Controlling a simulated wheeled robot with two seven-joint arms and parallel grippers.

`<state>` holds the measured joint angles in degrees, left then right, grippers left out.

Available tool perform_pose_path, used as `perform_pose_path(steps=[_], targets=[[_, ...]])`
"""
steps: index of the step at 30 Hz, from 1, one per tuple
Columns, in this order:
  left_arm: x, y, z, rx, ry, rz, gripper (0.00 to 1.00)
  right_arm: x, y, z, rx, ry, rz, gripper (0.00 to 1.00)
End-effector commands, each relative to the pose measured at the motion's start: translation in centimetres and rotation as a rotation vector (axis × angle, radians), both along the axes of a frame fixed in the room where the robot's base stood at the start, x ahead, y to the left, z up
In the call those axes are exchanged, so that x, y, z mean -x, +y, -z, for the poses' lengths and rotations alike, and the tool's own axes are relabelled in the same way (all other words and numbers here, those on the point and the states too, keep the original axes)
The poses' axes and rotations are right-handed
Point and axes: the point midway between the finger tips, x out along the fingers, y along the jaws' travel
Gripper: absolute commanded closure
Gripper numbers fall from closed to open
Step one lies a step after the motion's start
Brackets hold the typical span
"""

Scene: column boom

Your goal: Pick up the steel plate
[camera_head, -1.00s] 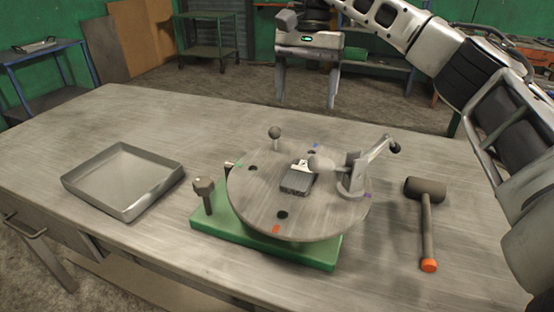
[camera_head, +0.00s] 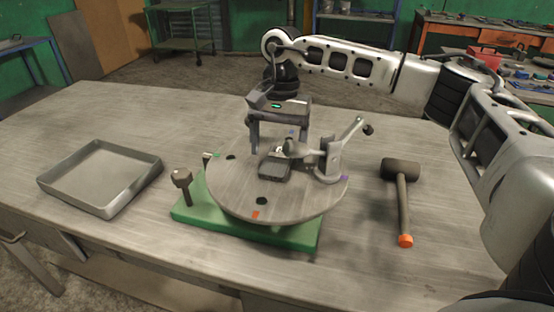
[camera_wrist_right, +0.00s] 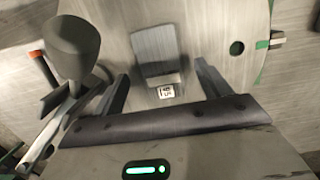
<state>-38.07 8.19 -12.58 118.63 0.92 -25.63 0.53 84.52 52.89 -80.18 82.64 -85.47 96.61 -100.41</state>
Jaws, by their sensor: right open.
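The steel plate (camera_head: 273,171) is a small dark grey block lying on the round turntable disc (camera_head: 230,180). In the right wrist view the plate (camera_wrist_right: 155,42) lies ahead of the fingers, with a small black and white label (camera_wrist_right: 166,92) on its near side. My right gripper (camera_head: 279,146) is open and empty above the back part of the disc, fingers pointing down. In the wrist view its fingers (camera_wrist_right: 163,78) are spread wider than the plate. A grey clamp (camera_head: 331,158) stands on the disc right of the plate, its rounded end close to the gripper. My left gripper is out of view.
An empty metal tray (camera_head: 115,198) sits on the left of the workbench (camera_head: 400,283). A mallet (camera_head: 402,195) lies right of the disc. Bench space between them is clear.

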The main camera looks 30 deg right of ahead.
Motion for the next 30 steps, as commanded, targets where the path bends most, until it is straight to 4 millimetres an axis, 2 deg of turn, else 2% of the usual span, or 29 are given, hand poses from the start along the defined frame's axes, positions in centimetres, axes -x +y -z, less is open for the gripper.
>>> perform_pose_path(steps=[4, 11, 14, 19, 30], targets=[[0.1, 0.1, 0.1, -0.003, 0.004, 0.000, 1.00, 0.1, 0.1, 1.4, 0.001, 0.001, 0.002, 0.24], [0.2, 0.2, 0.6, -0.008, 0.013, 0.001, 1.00, 0.1, 0.1, 1.7, 0.000, -0.001, 0.002, 0.24], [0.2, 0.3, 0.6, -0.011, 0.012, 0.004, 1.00, 0.1, 0.1, 1.7, 0.001, 0.000, 0.002, 0.46], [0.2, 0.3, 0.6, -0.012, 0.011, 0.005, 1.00, 0.1, 0.1, 1.7, 0.001, 0.000, 0.002, 0.93], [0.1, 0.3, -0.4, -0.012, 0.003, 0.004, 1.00, 0.0, 0.1, 0.7, -0.001, -0.004, 0.002, 0.94]])
